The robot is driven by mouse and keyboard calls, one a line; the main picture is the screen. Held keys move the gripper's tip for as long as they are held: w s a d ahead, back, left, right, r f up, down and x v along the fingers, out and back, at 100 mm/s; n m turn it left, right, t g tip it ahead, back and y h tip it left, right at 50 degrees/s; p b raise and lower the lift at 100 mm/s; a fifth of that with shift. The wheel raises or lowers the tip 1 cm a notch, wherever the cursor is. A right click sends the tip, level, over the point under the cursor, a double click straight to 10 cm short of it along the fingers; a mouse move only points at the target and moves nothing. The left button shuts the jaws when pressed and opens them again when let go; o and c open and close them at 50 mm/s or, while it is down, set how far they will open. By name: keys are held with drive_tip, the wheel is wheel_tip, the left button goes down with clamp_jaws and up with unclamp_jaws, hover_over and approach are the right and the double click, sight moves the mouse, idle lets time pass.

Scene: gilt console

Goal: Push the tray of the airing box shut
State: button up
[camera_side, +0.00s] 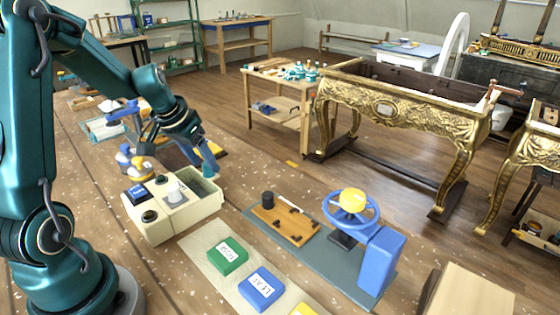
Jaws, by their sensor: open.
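The airing box (158,232) is a cream box on the bench at the lower left, with dark knobs, a navy block and a pale cylinder on top. Its right part is an open-topped section with a dark green, speckled inside, which looks like the tray (213,205), standing out from the body. My gripper (188,160) is open, pointing down just above and behind the box. One finger comes down close to the tray's far end; I cannot tell whether it touches. The gripper hides part of the box's far side.
Green (228,257) and blue (261,289) labelled blocks lie on a pale strip right of the box. A wooden board (285,222) and a blue handwheel stand (372,262) sit further right. Blue and yellow-based items (130,160) stand behind the box.

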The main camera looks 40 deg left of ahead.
drive_tip(key=shift+v, duration=2.2)
drive_tip(key=shift+f, duration=0.1)
drive_tip(key=s+d+r+m+t, duration=0.1)
drive_tip(key=d+r+m, duration=0.15)
drive_tip(key=d, duration=0.35)
drive_tip(key=d+r+m+t, duration=0.1)
drive_tip(key=d+r+m, duration=0.1)
drive_tip(key=d+r, duration=0.3)
drive_tip(key=s+d+f, duration=0.1)
drive_tip(key=s+d, duration=0.2)
drive_tip(key=s, duration=0.2)
drive_tip(key=s+d+f+n+h, duration=0.1)
drive_tip(key=s+d+f, duration=0.1)
drive_tip(key=s, duration=0.4)
drive_tip(key=shift+s+d+g, duration=0.2)
drive_tip(key=shift+d+g, duration=0.2)
drive_tip(key=shift+d, duration=0.3)
